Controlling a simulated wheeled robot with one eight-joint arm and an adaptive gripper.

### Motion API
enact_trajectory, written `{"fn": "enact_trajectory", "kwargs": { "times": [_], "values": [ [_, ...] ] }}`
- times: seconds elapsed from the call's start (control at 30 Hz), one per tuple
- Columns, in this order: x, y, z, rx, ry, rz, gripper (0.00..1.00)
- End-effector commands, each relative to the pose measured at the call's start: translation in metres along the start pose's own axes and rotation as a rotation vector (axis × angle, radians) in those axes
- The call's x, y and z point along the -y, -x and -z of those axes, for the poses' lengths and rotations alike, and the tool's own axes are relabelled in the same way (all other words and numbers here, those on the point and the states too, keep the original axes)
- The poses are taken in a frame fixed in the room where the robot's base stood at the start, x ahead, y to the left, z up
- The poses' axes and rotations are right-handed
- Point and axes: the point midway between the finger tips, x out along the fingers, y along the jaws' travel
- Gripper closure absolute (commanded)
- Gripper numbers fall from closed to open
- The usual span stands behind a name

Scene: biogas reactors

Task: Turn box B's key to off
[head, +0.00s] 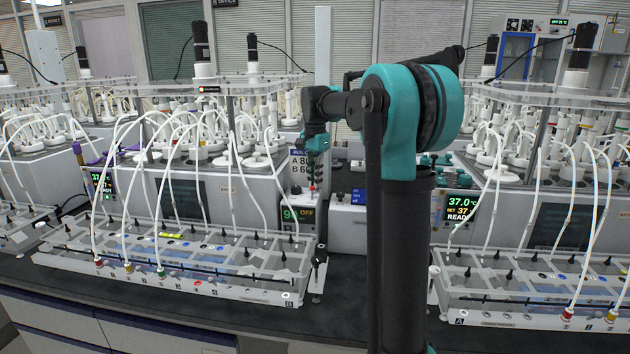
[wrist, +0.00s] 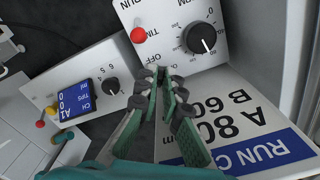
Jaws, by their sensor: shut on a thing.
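Box B (head: 290,225) stands at the right end of the left rack, with a dark display showing green digits and the word OFF, and a letter B below. My gripper (head: 313,188) points down beside its upper right part, in front of the run card. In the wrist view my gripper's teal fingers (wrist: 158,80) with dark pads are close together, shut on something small. Box B's key itself is hidden at the fingertips, so its angle cannot be read.
The run card (wrist: 235,125) reading A 80, B 60 is close to the fingers. A white timer box (wrist: 175,25) with a black dial and red button, and another box with a blue display (wrist: 75,103), are nearby. Racks with white tubes (head: 170,255) stand left and right.

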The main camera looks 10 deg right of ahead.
Motion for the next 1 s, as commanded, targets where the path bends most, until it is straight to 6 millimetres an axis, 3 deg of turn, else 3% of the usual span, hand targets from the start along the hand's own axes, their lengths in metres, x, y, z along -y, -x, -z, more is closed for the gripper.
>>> {"fn": "enact_trajectory", "kwargs": {
  "times": [0.7,1.0],
  "values": [
    [-0.002,0.0001,0.0006,0.0,0.486,0.0,1.0],
    [-0.0024,0.0001,0.0009,0.0,0.602,0.0,1.0]
  ]
}}
